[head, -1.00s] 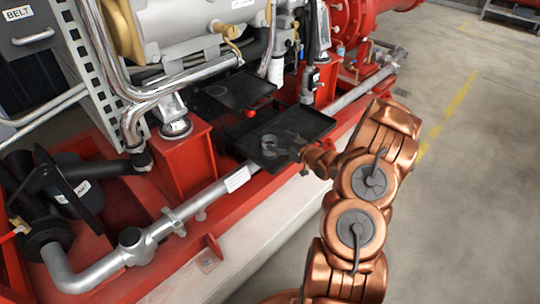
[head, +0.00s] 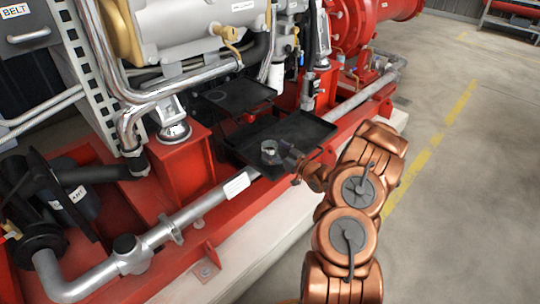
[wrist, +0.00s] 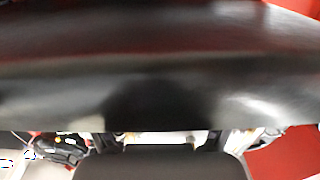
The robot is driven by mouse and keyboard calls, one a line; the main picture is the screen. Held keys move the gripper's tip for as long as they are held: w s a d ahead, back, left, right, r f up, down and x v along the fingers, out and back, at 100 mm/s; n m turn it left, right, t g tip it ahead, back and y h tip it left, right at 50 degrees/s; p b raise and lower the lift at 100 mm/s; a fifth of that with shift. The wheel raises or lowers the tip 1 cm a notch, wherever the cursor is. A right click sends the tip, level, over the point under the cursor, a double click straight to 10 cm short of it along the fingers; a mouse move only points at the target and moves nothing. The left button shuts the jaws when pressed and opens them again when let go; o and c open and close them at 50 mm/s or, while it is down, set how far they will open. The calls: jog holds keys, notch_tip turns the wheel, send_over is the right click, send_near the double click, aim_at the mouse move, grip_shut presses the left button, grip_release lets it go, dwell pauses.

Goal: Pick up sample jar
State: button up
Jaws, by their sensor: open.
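The sample jar (head: 270,151), small and of clear glass, stands upright on a black tray (head: 303,128) beside the red pump frame. My gripper (head: 283,158) is at the jar's right side, low over the tray's near edge. Its fingers are dark and small here. I cannot tell whether they touch the jar or stand around it. In the wrist view a dark, glossy, blurred surface fills most of the picture, and I cannot make out the jar there.
A second black tray (head: 236,95) lies just behind and to the left. A grey pipe (head: 208,202) runs along the red frame (head: 188,158) in front. Engine parts and pipes stand close behind. The concrete floor (head: 460,210) at the right is clear.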

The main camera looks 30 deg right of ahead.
aim_at(270, 143)
jog(key=shift+x, duration=1.4)
jog(key=c, duration=1.4)
jog(key=shift+r, duration=0.65)
jog(key=shift+c, duration=0.2)
jog(key=p+v, duration=0.1)
jog(key=v, duration=0.3)
jog(key=shift+s+d, duration=0.1)
notch_tip(270, 143, up, 14)
jog(key=p, duration=0.2)
jog(key=shift+f+p, duration=0.2)
jog(key=shift+p, duration=0.1)
